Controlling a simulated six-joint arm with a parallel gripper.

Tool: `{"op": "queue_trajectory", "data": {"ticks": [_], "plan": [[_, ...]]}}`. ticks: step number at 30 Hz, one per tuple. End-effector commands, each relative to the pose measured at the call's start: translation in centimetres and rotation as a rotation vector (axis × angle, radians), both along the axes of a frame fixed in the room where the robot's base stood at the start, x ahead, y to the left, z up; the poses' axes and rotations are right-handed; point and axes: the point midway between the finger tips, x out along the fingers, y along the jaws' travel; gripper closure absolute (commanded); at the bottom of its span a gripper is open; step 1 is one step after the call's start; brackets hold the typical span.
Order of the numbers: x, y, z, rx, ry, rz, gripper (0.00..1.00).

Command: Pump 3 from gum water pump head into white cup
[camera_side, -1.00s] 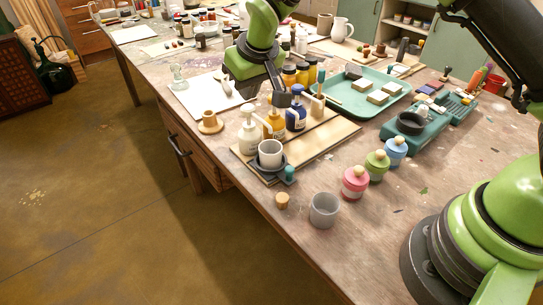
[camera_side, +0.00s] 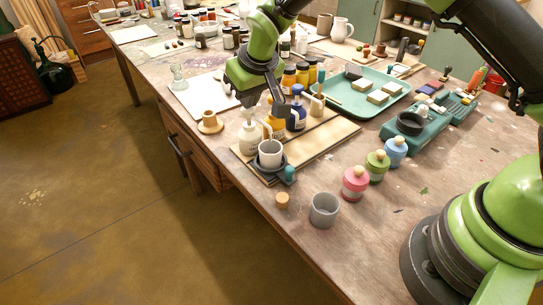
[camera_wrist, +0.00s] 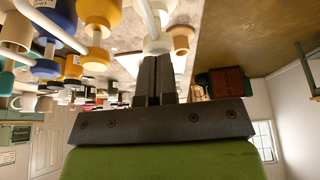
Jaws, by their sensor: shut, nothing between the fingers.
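Three pump bottles stand in a row on the wooden board: a white one (camera_side: 249,141), an amber one (camera_side: 275,124) and a blue one (camera_side: 296,118). Their labels are too small to read, so I cannot tell which holds gum water. The white cup (camera_side: 270,153) stands upright on a dark round stand in front of the white bottle. My gripper (camera_side: 250,106) is shut and empty, pointing down just above the white bottle's pump head. In the wrist view my shut fingertips (camera_wrist: 158,58) are at the white pump head (camera_wrist: 157,44); I cannot tell whether they touch it.
Pink (camera_side: 355,183), green (camera_side: 377,166) and blue (camera_side: 396,152) lidded jars stand to the right. A grey cup (camera_side: 324,210) and a cork (camera_side: 282,200) stand at the front edge. A teal tray (camera_side: 405,82) lies behind. A wooden stopper-like piece (camera_side: 209,123) stands left of the board.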

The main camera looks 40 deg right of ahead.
Motion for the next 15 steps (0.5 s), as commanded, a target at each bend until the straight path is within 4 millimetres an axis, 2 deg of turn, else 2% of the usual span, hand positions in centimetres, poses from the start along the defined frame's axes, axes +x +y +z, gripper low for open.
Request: {"op": "queue_trajectory", "data": {"ticks": [9,15], "plan": [[-0.01,0.0,-1.22,0.0,0.001,0.001,1.0],[0.0,0.0,-1.17,-0.001,0.0,0.002,1.0]]}}
